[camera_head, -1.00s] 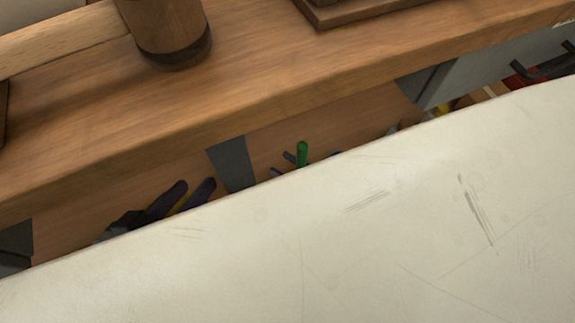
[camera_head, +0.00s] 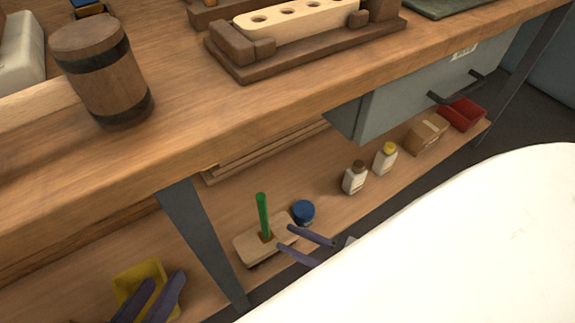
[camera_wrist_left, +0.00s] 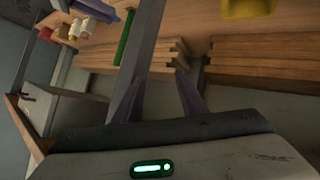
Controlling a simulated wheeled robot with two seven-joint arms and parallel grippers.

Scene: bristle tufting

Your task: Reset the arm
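My left gripper (camera_head: 165,281) is at the lower left in the head view, below the bench edge and in front of a yellow container. Its purple fingers are apart with nothing seen between them; they also show apart in the left wrist view (camera_wrist_left: 158,90). My right gripper (camera_head: 286,238) is low in the middle of the head view, fingers apart and apparently empty, overlapping in view a wooden block (camera_head: 248,245) with an upright green rod (camera_head: 263,216). Whether it touches the block I cannot tell.
On the bench (camera_head: 215,130) stand a wooden mug (camera_head: 100,72) and a brown fixture (camera_head: 240,70) holding a light, holed block (camera_head: 300,14). The shelf below holds a yellow container (camera_head: 128,279), a blue-lidded jar (camera_head: 303,211), two bottles, a box and a red bin (camera_head: 462,114). A metal leg (camera_head: 205,240) stands between my grippers.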

